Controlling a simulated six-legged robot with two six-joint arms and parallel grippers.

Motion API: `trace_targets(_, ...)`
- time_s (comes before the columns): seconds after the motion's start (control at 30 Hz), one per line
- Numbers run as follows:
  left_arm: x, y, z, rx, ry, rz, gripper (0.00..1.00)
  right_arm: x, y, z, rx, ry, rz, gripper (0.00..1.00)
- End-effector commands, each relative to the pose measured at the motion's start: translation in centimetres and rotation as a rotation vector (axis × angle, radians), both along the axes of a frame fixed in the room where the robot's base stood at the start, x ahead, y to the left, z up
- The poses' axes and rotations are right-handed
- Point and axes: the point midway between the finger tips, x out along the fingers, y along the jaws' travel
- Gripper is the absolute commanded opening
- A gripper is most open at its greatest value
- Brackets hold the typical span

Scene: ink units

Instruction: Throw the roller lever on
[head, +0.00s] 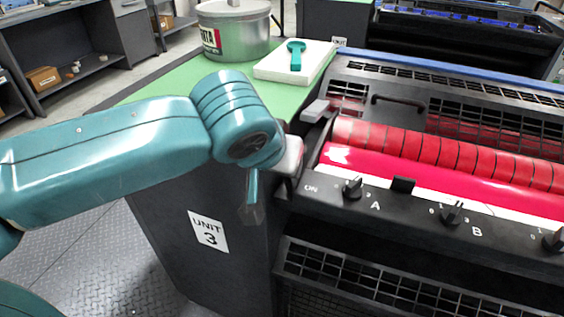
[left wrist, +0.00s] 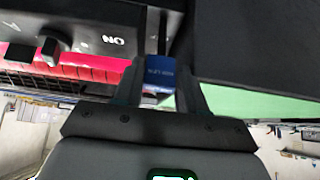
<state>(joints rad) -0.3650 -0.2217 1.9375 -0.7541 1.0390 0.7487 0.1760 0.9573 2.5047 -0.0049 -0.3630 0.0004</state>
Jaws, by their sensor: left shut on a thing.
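The roller lever (left wrist: 158,72) shows in the left wrist view as a blue block with small pale lettering. It sits between the two dark fingers of my left gripper (left wrist: 160,80), which is shut on it. In the head view my left gripper (head: 290,183) is at the left end of the press's front panel, beside the white ON label (head: 310,188). There my teal wrist and the gripper body hide the lever. The ON label (left wrist: 113,40) also shows upside down in the left wrist view. My right gripper is in neither view.
The press has a red roller (head: 450,155) and knobs A (head: 353,188) and B (head: 452,213) on its front panel. Left of it, a green worktop (head: 190,75) holds a grey ink can (head: 235,38) and a white slab (head: 270,68) with a teal tool (head: 296,55).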

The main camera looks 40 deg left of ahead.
Motion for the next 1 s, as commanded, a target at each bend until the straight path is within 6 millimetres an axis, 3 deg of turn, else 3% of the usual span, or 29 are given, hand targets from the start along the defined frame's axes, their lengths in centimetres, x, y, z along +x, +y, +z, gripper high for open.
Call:
trace_targets(0.23, -0.2, -0.1, -0.4, 0.000, 0.014, 0.000, 0.00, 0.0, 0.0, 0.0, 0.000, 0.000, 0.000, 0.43)
trace_targets(0.27, -0.2, -0.1, -0.4, 0.001, 0.015, 0.001, 0.47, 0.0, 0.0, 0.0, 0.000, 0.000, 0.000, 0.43)
trace_targets(0.67, -0.5, -0.2, 0.6, -0.001, 0.005, -0.001, 0.47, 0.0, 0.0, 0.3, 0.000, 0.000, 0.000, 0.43)
trace_targets(1.0, -5.3, -1.4, 7.4, -0.002, 0.004, -0.006, 0.47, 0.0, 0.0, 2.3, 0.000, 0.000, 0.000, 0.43)
